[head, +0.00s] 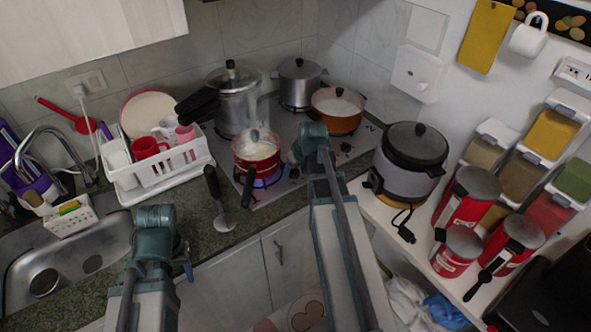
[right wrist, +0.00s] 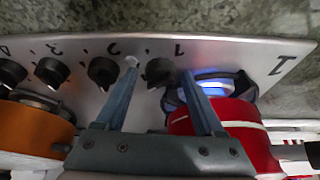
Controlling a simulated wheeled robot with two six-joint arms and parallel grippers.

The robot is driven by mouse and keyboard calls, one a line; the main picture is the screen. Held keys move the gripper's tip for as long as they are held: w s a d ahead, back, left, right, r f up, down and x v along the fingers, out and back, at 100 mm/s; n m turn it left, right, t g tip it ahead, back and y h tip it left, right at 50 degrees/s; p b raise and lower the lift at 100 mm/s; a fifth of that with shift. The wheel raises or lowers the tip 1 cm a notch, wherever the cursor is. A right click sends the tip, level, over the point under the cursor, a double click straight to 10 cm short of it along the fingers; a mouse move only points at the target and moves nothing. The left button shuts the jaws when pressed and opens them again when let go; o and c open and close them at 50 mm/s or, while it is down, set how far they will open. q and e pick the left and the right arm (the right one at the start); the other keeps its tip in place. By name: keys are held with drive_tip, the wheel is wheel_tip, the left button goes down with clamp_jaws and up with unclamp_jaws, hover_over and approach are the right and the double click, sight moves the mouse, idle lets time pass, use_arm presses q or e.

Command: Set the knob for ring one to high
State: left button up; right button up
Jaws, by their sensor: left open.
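The stove (head: 225,147) has a row of dark knobs along its front edge, marked with numbers. In the right wrist view, the knob for ring one (right wrist: 160,72) is next to the number 1. My right gripper (right wrist: 159,70) is open, with one finger on each side of this knob and gaps showing. In the head view my right gripper (head: 302,158) is over the stove front and its fingertips are hard to see. Ring one glows blue (right wrist: 217,83) under the red pot (head: 257,157). My left gripper (head: 183,254) is open and empty, in front of the counter.
The red pot's body (right wrist: 238,130) is close beside my right finger. Other knobs (right wrist: 103,71) stand to the left. An orange pot (head: 337,118), a pressure cooker (head: 238,105) and a lidded pot (head: 299,85) occupy the stove. A ladle (head: 222,221) lies on the counter.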

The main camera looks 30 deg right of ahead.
use_arm(q)
drive_tip(key=shift+r, duration=0.15)
use_arm(e)
drive_tip(key=shift+o, duration=0.2)
drive_tip(key=shift+r, duration=0.15)
use_arm(q)
wheel_tip(320, 180, up, 12)
drive_tip(key=p, duration=1.2)
drive_tip(key=shift+r+p, duration=0.25)
drive_tip(key=shift+p, duration=0.1)
use_arm(e)
drive_tip(key=v, duration=1.3)
drive_tip(key=shift+s+r, duration=0.2)
